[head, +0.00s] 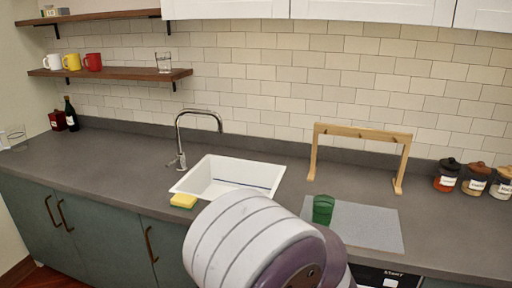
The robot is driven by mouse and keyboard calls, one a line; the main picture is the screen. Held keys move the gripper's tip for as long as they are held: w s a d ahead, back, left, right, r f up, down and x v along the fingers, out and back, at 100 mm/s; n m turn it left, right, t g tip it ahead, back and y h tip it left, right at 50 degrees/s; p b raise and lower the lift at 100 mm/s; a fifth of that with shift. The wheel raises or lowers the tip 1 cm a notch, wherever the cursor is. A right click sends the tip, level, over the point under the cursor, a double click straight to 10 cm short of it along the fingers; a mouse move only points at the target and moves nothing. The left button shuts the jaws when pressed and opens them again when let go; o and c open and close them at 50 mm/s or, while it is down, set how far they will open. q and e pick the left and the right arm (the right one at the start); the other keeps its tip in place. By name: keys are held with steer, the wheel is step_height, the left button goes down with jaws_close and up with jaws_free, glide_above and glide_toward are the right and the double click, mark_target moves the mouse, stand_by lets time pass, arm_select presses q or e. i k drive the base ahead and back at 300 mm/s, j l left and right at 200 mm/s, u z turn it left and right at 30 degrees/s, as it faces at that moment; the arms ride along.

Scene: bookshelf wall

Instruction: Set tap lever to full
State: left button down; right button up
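The chrome tap (200,112) stands on the grey counter behind the left side of the white sink (278,183). Its curved spout reaches right over the sink. A small lever (174,164) sits low on the tap's body and is too small for its exact setting to be read. No water stream can be made out. Neither of my grippers is in view. A pale, rounded link of one of my arms fills the lower middle and hides part of the counter's front edge.
Right of the sink are a grey mat (365,227), a green object (323,209) and a wooden rack (316,150). Several jars (472,180) stand far right.

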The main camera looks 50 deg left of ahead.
mark_target(181, 158)
steer(key=u, duration=2.25)
steer(key=i+u, duration=0.15)
steer(key=i, duration=0.8)
steer(key=i+l+u, duration=0.15)
steer(key=i, duration=0.8)
